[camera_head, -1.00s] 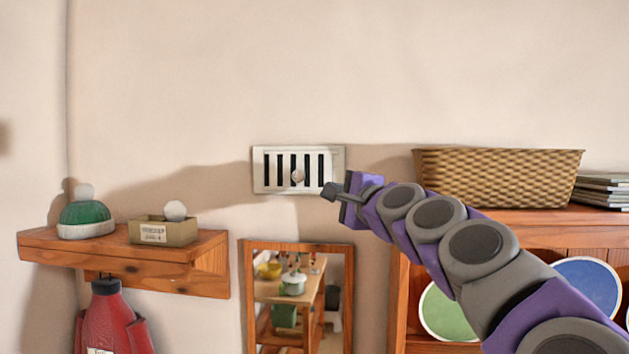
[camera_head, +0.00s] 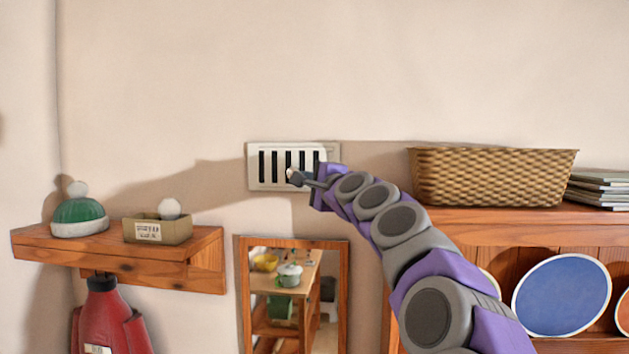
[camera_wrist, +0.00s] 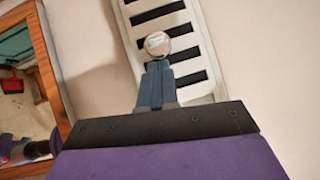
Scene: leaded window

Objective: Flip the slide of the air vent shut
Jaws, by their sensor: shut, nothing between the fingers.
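The white air vent (camera_head: 255,168) is on the wall, with several dark slots showing, so it stands open. It also shows in the wrist view (camera_wrist: 198,52), tilted by the camera. Its slide has a round pale knob (camera_wrist: 157,43), seen just beyond my fingertips in the wrist view. In the head view my gripper (camera_head: 297,178) is at the knob and covers most of it. My gripper (camera_wrist: 155,72) is shut and empty, its fingers together. I cannot tell whether the tips touch the knob.
A wooden-framed mirror (camera_head: 242,290) hangs below the vent. A wicker basket (camera_head: 490,177) stands on the wooden cabinet (camera_head: 475,216) at right. At left, a wooden shelf (camera_head: 120,262) holds a green knit hat (camera_head: 80,217) and a small box (camera_head: 158,231). Wall above the vent is clear.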

